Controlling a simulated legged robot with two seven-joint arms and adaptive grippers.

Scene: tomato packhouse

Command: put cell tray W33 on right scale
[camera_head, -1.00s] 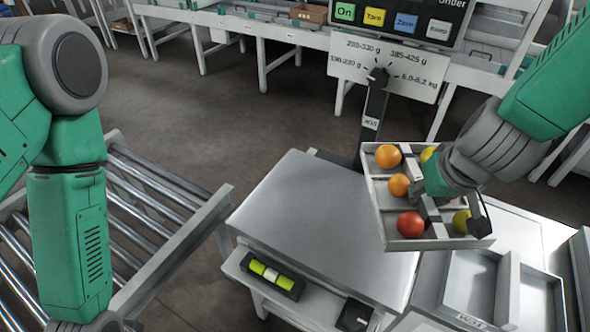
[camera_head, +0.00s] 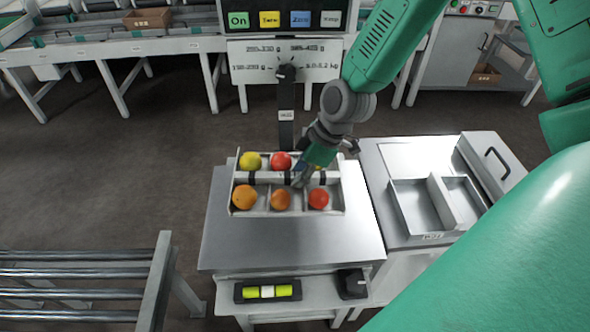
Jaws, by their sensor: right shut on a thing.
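The cell tray (camera_head: 262,213) is a pale, shallow tray with yellow, orange and red tomatoes in its cells. I cannot read a W33 mark on it. It is over the back part of the steel scale plate (camera_head: 290,248), roughly level; I cannot tell whether it rests on the plate or hangs just above. My right gripper (camera_head: 301,180) comes down from the upper right, is shut on the tray's middle bar and hides part of the right back cells. My left gripper is out of view.
A post and display (camera_head: 283,20) stand behind the scale. A yellow-green level (camera_head: 267,291) and a small black box (camera_head: 352,284) sit at its front. An empty two-part tray (camera_head: 435,238) lies on the right bench. A roller conveyor (camera_head: 80,272) is at left.

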